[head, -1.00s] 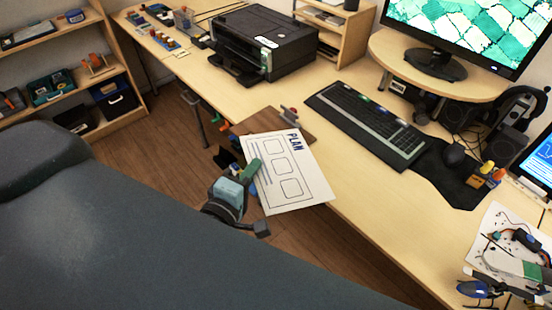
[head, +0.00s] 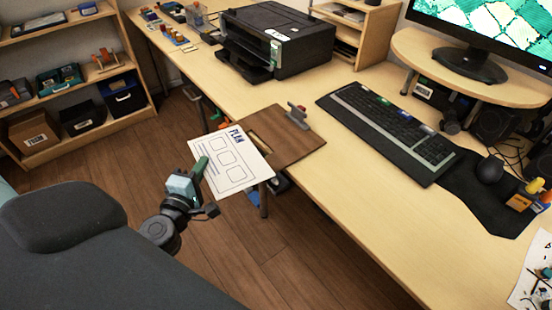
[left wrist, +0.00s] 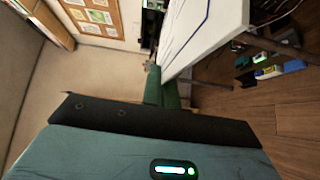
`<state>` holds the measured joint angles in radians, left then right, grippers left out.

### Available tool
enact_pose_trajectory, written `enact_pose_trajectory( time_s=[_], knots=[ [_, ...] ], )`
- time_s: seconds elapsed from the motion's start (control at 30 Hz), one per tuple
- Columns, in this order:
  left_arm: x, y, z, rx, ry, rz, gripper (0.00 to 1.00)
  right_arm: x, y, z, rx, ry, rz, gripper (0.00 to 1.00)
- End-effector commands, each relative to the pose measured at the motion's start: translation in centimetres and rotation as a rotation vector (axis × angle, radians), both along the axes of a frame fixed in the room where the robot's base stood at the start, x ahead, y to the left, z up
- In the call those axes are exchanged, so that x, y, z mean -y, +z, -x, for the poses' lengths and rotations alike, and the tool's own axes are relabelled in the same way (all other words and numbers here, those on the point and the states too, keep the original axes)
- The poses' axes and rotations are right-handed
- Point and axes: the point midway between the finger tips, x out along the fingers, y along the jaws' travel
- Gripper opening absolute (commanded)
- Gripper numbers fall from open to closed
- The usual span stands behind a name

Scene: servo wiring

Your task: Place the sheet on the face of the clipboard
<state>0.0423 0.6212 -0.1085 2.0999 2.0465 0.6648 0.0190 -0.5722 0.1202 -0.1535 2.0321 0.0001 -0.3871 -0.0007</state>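The white sheet (head: 232,172), printed "PLAN" with several outlined boxes, hangs out past the table's front edge in the head view. My left gripper (head: 199,168) is shut on its left edge, with green fingers. In the left wrist view the sheet (left wrist: 205,30) rises from the green fingers (left wrist: 160,88). The brown clipboard (head: 292,143) lies on the table with its left part over the front edge, its metal clip (head: 297,113) at the far right side. The sheet's upper right overlaps the clipboard's left part in the picture; I cannot tell whether they touch. My right gripper is out of view.
A black printer (head: 278,40) stands behind the clipboard. A keyboard (head: 385,130) lies to its right, with a mouse (head: 490,168) beyond. The tabletop (head: 365,205) in front of the keyboard is clear. A shelf unit (head: 75,80) stands at the left.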

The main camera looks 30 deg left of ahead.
Motion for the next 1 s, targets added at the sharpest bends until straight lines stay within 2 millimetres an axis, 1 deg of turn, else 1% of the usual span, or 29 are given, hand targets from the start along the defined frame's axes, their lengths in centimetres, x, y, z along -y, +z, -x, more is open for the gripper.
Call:
enact_pose_trajectory(
  time_s=[0.03, 0.1, 0.2, 0.3, 0.43, 0.57, 0.67, 0.77, 1.0],
  knots=[
    [-1.8, -1.5, -0.5, 0.0, 0.024, -0.002, 0.0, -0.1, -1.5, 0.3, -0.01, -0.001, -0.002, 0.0],
    [-3.9, -1.8, -1.1, 0.012, 0.052, 0.004, 0.0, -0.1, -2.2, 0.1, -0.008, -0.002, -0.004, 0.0],
    [-6.1, -1.9, -1.7, 0.023, 0.081, 0.01, 0.0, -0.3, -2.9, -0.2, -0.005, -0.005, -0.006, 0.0],
    [-7.3, -1.8, -2.1, 0.03, 0.097, 0.015, 0.0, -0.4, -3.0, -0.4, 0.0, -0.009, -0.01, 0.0],
    [-7.8, -1.6, -2.2, 0.034, 0.104, 0.018, 0.0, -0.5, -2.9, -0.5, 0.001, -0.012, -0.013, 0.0],
    [-7.6, -1.5, -2.4, 0.036, 0.104, 0.019, 0.0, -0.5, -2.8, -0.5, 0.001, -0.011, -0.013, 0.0],
    [-6.7, -1.6, -3.1, 0.037, 0.104, 0.022, 0.0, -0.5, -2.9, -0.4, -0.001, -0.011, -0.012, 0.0],
    [-5.2, -1.7, -4.4, 0.039, 0.103, 0.021, 0.0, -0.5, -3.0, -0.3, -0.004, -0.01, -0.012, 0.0],
    [-1.0, -2.3, -7.8, 0.037, 0.103, 0.022, 0.0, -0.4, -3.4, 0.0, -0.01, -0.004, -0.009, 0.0]
  ],
)
